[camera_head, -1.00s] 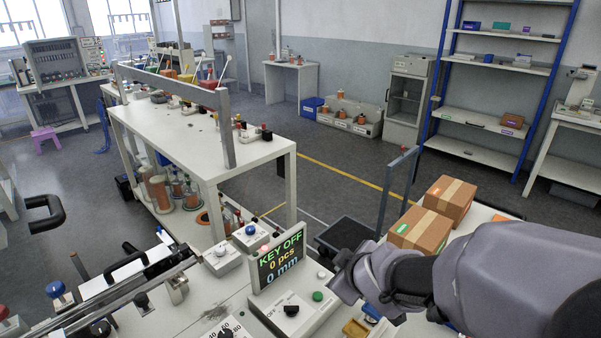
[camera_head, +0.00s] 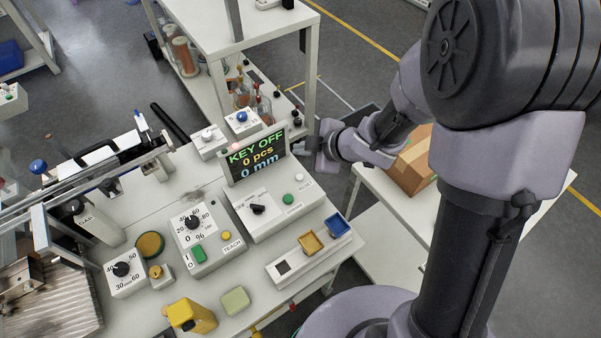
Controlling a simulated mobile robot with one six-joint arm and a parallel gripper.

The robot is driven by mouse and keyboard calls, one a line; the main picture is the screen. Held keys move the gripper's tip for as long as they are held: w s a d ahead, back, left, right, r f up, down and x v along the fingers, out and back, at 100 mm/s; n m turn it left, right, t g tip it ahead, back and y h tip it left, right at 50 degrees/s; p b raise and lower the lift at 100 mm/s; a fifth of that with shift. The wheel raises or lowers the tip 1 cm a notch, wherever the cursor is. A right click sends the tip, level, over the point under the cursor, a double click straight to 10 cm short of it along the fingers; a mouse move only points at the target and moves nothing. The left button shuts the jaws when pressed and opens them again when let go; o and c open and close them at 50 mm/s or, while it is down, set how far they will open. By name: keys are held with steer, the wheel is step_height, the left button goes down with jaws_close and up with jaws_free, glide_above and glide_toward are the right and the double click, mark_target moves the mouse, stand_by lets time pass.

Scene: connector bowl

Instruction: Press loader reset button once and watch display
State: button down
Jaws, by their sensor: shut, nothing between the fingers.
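A display (camera_head: 255,156) reads "KEY OFF", "0 pcs" and "0 mm". It stands at the back of a white control box (camera_head: 275,222) with a black selector knob (camera_head: 257,209), a green button (camera_head: 289,198) and a white button (camera_head: 299,177). Behind it are two small boxes, one with a white button (camera_head: 208,135) and one with a blue button (camera_head: 241,117). No label for the loader reset is legible, so I cannot tell which button it is. My gripper (camera_head: 300,147) is shut and empty, just right of the display, pointing left. The gap between them is hard to judge.
A dial box (camera_head: 203,235) marked "TEACH" and a timer box (camera_head: 122,272) stand left of the display box. Two small trays (camera_head: 312,244), a yellow container (camera_head: 190,316) and a metal rail (camera_head: 100,165) are also on the bench. A cardboard box (camera_head: 412,172) sits on the right table.

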mark_target(302, 178)
steer(key=shift+f+b, duration=4.3)
steer(key=shift+f, duration=0.1)
steer(key=shift+f, duration=0.1)
steer(key=shift+f, duration=0.3)
steer(key=shift+f+b, duration=0.55)
steer(key=shift+b, duration=0.15)
steer(key=shift+r, duration=0.1)
steer(key=shift+r+p, duration=0.85)
steer(key=shift+p, duration=0.15)
step_height(302, 178, up, 5)
steer(key=p, duration=0.5)
steer(key=shift+r, duration=0.1)
